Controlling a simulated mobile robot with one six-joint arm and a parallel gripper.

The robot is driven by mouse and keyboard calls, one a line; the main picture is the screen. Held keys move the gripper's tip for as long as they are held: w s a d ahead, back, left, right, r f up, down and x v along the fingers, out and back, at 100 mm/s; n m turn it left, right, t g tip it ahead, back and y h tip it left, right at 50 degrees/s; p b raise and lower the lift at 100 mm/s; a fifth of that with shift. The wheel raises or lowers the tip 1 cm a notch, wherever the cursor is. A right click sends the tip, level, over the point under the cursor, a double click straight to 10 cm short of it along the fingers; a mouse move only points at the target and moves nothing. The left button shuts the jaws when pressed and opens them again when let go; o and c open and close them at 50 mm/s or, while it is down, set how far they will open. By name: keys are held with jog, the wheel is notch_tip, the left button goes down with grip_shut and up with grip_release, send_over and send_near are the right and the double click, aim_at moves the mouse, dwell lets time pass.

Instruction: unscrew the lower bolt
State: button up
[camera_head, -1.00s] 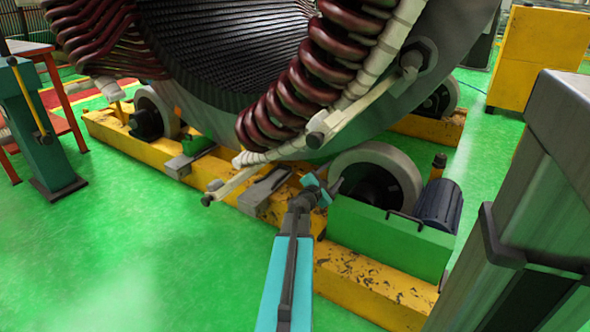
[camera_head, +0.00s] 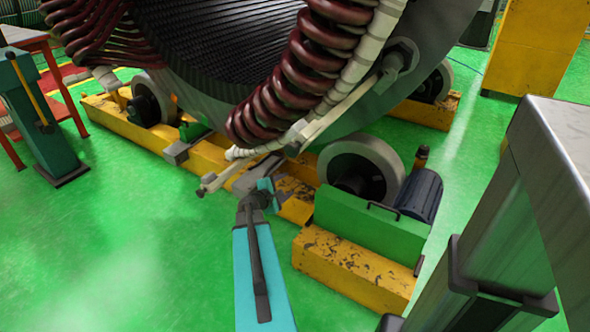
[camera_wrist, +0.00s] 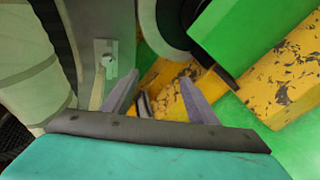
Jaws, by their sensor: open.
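The big round stator (camera_head: 400,95) shows dark red coils and a pale bar along its lower edge. A bolt head (camera_head: 293,148) sits midway on the bar, and another bolt (camera_head: 201,192) sits at its lower left end. I cannot tell which is the lower bolt. My gripper (camera_head: 268,184) is beside the bar's lower part, empty as far as I see. In the wrist view its two fingers (camera_wrist: 158,80) stand apart. A bolt on a pale plate (camera_wrist: 110,62) shows left of the fingers there. A small grey piece (camera_wrist: 145,103) shows between the fingers, unclear.
A green post (camera_head: 38,120) stands at the left. Green floor is clear at the lower left.

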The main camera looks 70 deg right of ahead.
jog(key=w+a+f+m+y+p, duration=0.1)
jog(key=w+a+y+p, duration=0.15)
jog(key=a+p, duration=0.6)
jog(key=w+a+m+y+p, duration=0.15)
jog(key=w+a+p, duration=0.25)
jog(key=a, duration=1)
jog(key=w+a+f+m+y+p, duration=0.1)
jog(key=w+a+y+p, duration=0.35)
jog(key=a, duration=0.75)
jog(key=s+a+r+g+y+p, duration=0.1)
jog(key=s+a+r+p, duration=0.2)
jog(key=a+p, duration=0.3)
jog(key=s+a+r+g+y+p, duration=0.1)
jog(key=s+a+p, duration=0.5)
jog(key=a, duration=1.1)
jog(key=s+a+r+g+y+p, duration=0.1)
jog(key=s+a+r+y+p, duration=0.2)
jog(key=a, duration=0.8)
notch_tip(320, 180, up, 2)
jog(key=s+p, duration=0.2)
jog(key=p, duration=0.2)
jog(key=shift+s+a+r+m+g, duration=0.15)
jog(key=shift+a+m+g, duration=0.15)
jog(key=shift+a+m, duration=0.1)
jog(key=c, duration=0.6)
jog(key=shift+o, duration=0.2)
